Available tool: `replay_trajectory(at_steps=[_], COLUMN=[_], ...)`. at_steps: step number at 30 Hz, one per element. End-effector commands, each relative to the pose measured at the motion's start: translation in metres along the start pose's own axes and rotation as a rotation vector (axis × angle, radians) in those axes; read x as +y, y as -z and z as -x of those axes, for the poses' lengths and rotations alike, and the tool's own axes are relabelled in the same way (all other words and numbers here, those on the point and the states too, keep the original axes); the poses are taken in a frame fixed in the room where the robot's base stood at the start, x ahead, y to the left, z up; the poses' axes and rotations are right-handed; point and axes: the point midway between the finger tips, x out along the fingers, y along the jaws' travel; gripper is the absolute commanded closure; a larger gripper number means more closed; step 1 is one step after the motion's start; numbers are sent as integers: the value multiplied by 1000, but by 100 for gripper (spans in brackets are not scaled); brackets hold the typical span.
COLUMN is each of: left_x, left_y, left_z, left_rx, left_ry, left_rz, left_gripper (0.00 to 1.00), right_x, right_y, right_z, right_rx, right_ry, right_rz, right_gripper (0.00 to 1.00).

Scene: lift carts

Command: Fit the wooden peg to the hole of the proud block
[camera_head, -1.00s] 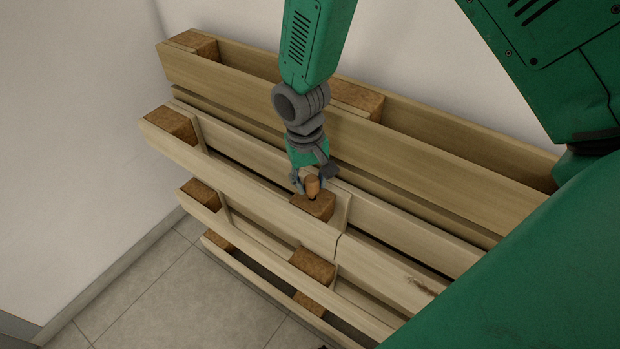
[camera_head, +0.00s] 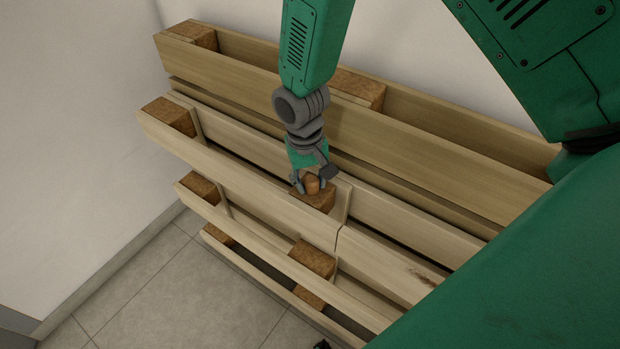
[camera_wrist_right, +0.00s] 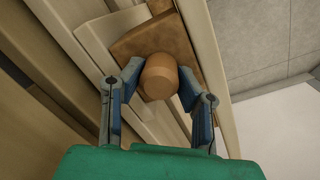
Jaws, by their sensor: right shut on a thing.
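The wooden peg (camera_head: 313,184) is a short, round, orange-brown piece. It also shows in the right wrist view (camera_wrist_right: 159,75), with its round end facing the camera. My right gripper (camera_head: 313,183) is shut on the peg, with one finger on each side of it. The proud block (camera_head: 322,201) is a brown chipboard block between the pallet boards. It lies right under the peg, and it shows behind the peg in the right wrist view (camera_wrist_right: 157,37). The hole is hidden by the peg, so I cannot tell how deep the peg sits. My left gripper is not in view.
The wooden pallet (camera_head: 240,190) leans near a pale wall (camera_head: 70,130), with several other chipboard blocks (camera_head: 312,259) between its boards. Boards run close on both sides of the proud block. Bare tiled floor (camera_head: 160,280) lies at lower left.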

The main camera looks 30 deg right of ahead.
Motion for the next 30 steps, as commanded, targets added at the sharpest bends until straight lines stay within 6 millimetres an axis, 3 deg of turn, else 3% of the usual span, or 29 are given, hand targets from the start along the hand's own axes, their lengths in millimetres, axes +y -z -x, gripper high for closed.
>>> replay_trajectory(at_steps=[1, 2, 3, 16, 30], left_x=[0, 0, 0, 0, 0], left_y=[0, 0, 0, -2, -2], left_z=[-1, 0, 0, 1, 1], left_rx=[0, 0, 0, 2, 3], left_ry=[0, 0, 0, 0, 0], left_rz=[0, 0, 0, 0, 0], left_gripper=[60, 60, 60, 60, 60], right_x=[0, 0, 0, 0, -1], right_y=[0, 0, 0, 1, 2], right_z=[-1, -1, -1, 8, 98], right_rx=[0, 0, 0, 3, 3], right_ry=[0, 0, 0, 1, 1], right_rz=[0, 0, 0, 0, 1], right_gripper=[100, 61, 47, 47, 47])
